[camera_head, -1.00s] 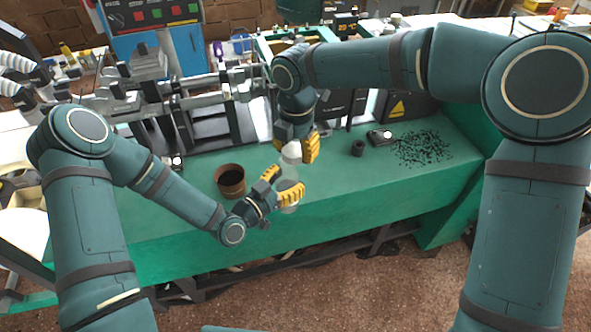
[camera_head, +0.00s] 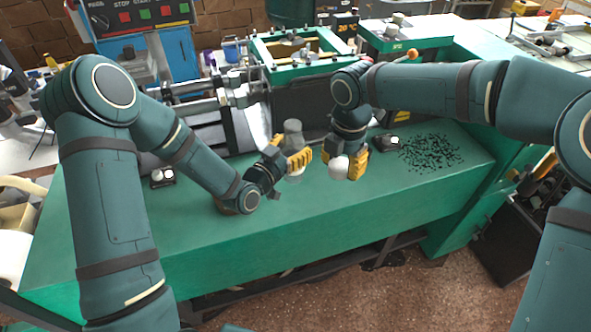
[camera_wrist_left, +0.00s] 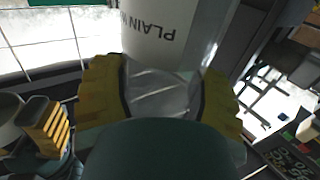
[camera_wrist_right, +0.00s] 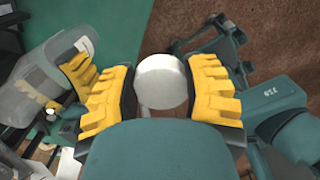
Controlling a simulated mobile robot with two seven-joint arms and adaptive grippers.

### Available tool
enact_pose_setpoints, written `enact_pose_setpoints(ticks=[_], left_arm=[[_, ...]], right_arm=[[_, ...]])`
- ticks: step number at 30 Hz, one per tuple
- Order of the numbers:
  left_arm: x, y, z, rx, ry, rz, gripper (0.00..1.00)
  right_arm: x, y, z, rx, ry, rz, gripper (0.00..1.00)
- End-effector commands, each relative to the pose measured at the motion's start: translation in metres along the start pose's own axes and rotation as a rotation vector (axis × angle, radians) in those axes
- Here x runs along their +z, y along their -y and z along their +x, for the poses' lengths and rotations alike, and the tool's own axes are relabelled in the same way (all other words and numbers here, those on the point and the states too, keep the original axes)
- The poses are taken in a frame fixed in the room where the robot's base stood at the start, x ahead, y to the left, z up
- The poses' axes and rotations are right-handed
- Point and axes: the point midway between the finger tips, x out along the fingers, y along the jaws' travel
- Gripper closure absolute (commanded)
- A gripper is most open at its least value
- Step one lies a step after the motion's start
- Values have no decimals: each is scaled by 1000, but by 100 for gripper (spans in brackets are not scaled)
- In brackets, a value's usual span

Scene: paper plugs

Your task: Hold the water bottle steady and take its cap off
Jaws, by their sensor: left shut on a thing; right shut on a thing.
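The clear water bottle (camera_head: 293,131) stands roughly upright in the head view, with no cap visible on its top. My left gripper (camera_head: 297,160) is shut around it. The left wrist view shows the bottle's printed label (camera_wrist_left: 165,32) and the yellow fingers on both sides. The white cap (camera_head: 338,167) is in my right gripper (camera_head: 347,164), to the right of the bottle and apart from it. The right wrist view shows the cap (camera_wrist_right: 162,82) between the yellow fingers and the bottle (camera_wrist_right: 45,85) off to the left.
The green bench top (camera_head: 330,215) is clear in front. Black bits (camera_head: 430,152) lie scattered at right, beside a small dark object (camera_head: 388,142). Machinery stands behind.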

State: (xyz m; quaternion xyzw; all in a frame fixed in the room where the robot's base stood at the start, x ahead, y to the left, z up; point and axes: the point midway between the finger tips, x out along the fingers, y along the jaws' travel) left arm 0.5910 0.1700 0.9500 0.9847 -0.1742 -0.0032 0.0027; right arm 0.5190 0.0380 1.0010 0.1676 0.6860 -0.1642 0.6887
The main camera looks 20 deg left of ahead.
Motion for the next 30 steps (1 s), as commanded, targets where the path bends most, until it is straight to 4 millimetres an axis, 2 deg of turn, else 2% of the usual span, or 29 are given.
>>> enact_pose_setpoints(ticks=[1, 8, 15, 27, 28, 30], left_arm=[[9, 0, 0, 0, 0, -2, 100], [25, 0, 0, 1, 0, -1, 100], [54, 0, 0, 1, -1, -1, 100], [58, 0, 0, 1, -2, 1, 100], [58, 0, 0, 1, -1, 1, 31], [57, 0, 0, 2, -1, 1, 6]], right_arm=[[0, 0, 3, 0, 0, 0, 95], [0, 0, 5, 0, 0, 0, 95], [0, 0, 12, 0, 0, 0, 95], [0, 0, 16, 0, 0, 0, 95], [0, 0, 16, 0, 0, 0, 95], [0, 0, 15, 0, 0, 0, 95]])
